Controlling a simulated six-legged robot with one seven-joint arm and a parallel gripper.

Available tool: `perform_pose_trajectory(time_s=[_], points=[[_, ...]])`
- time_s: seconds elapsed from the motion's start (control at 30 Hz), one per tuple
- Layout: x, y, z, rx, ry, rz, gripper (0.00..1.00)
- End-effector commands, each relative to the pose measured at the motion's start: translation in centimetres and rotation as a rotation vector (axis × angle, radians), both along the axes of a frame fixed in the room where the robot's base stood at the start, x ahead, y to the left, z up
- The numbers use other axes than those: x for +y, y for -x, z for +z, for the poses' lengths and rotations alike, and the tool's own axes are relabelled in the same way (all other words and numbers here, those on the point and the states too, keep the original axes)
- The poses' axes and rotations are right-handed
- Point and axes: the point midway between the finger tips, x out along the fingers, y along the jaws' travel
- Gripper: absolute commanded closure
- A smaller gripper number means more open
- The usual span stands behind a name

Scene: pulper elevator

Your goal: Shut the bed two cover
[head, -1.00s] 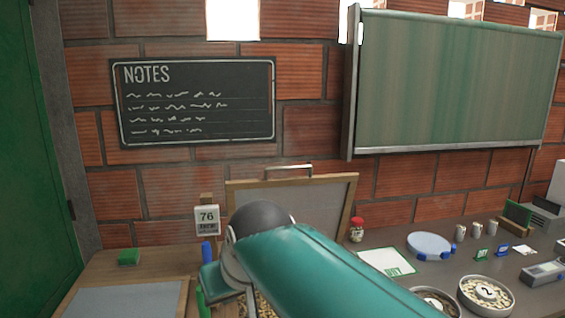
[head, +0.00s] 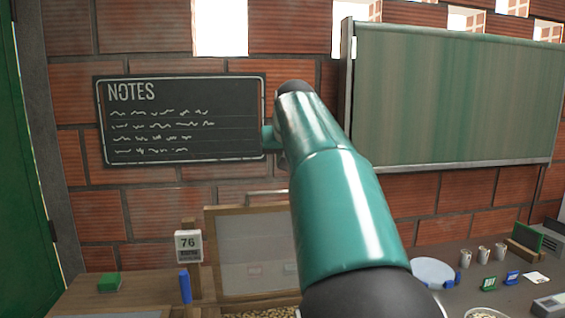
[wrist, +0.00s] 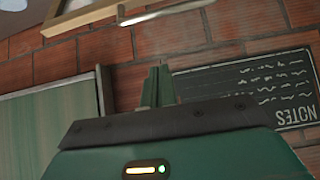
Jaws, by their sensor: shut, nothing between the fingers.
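A wood-framed cover with a grey panel (head: 240,245) stands raised on the bench in the head view, with pale beans (head: 262,312) just below it. I take it for the bed two cover; no label on it is readable. A metal handle (head: 268,193) is on its top edge. In the upside-down wrist view, the cover's frame (wrist: 80,18) and the handle (wrist: 165,11) show at the top. My gripper (wrist: 157,72) is shut and empty, apart from the handle. In the head view my arm hides the cover's right part and most of the gripper.
A flat grey panel (head: 118,300) lies at lower left, with a green block (head: 109,284) behind it. Dishes, cups and cards fill the right bench.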

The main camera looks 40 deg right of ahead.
Motion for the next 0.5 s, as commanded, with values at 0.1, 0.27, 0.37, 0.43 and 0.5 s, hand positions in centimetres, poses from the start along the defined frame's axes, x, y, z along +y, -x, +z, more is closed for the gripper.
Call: perform_pose_trajectory(time_s=[0.1,0.27,0.37,0.43,0.5], points=[[-0.7,-1.6,-1.7,0.002,-0.003,0.001,1.00],[-1.7,-3.4,-3.6,0.001,0.000,0.001,1.00],[-2.3,-4.5,-4.7,0.002,-0.001,0.002,1.00],[-2.7,-5.2,-5.5,0.002,-0.001,0.001,1.00],[-2.3,-4.3,-5.5,-0.002,-0.001,0.002,1.00]])
